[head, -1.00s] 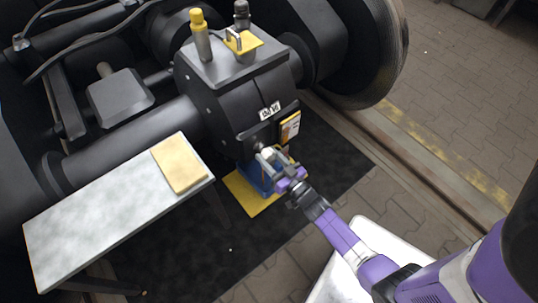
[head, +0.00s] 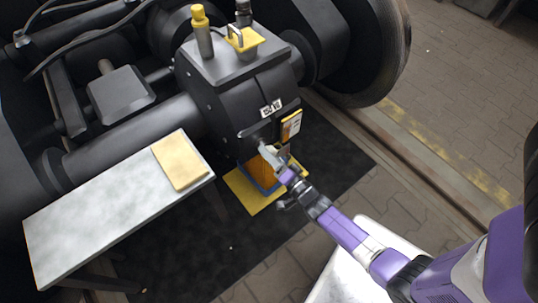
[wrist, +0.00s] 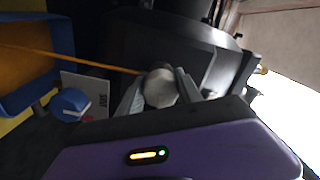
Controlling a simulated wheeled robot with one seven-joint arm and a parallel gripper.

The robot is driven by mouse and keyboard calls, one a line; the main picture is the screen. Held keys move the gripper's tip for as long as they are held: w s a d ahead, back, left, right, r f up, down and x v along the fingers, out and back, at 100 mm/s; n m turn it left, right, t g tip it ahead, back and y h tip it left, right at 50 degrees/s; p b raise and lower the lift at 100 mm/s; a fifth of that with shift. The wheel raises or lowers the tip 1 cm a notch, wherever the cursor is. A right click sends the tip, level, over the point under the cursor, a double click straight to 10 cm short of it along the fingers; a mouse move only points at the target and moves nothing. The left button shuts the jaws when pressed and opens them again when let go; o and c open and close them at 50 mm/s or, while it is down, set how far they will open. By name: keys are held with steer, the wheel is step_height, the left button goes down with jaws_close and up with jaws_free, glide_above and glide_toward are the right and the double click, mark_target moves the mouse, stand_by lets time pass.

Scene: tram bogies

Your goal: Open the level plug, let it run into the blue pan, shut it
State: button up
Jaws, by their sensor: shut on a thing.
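The level plug, a pale round knob (wrist: 160,88), is between the fingers of my gripper (wrist: 158,90), which is shut on it at the gearbox's (head: 238,112) lower front. In the head view my gripper (head: 269,154) reaches in from the lower right and mostly covers the plug. A thin orange stream (wrist: 75,58) runs from beside the plug to the blue pan (wrist: 64,28). In the head view the pan (head: 246,177) stands below the gearbox with orange liquid (head: 259,170) in it. Part of the pan is hidden by my gripper.
The pan stands on a yellow mat (head: 243,195) over dark flooring. A grey-topped table (head: 100,225) with a tan pad (head: 179,161) is at left. A yellow-edged card (head: 291,126) hangs on the gearbox. A blue-capped item (wrist: 70,103) is near the plug. A rail and wheel lie at right.

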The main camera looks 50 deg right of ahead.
steer(key=m+b, duration=0.1)
steer(key=m, duration=0.2)
steer(key=shift+a+m, duration=0.1)
steer(key=shift+m, duration=0.3)
steer(key=m+b, duration=0.1)
steer(key=m, duration=0.2)
steer(key=shift+m, duration=0.3)
steer(key=m+b, duration=0.2)
steer(key=m, duration=0.1)
steer(key=shift+m, duration=0.3)
steer(key=shift+r+m+b, duration=0.15)
steer(key=shift+m+b, duration=0.7)
steer(key=shift+m, duration=0.65)
steer(key=shift+s, duration=0.1)
steer(key=o, duration=1.4)
steer(key=shift+r, duration=0.1)
steer(key=shift+c, duration=0.2)
steer(key=p+v, duration=0.2)
steer(key=v, duration=0.5)
steer(key=shift+s+p, duration=0.3)
steer(key=shift+s, duration=0.1)
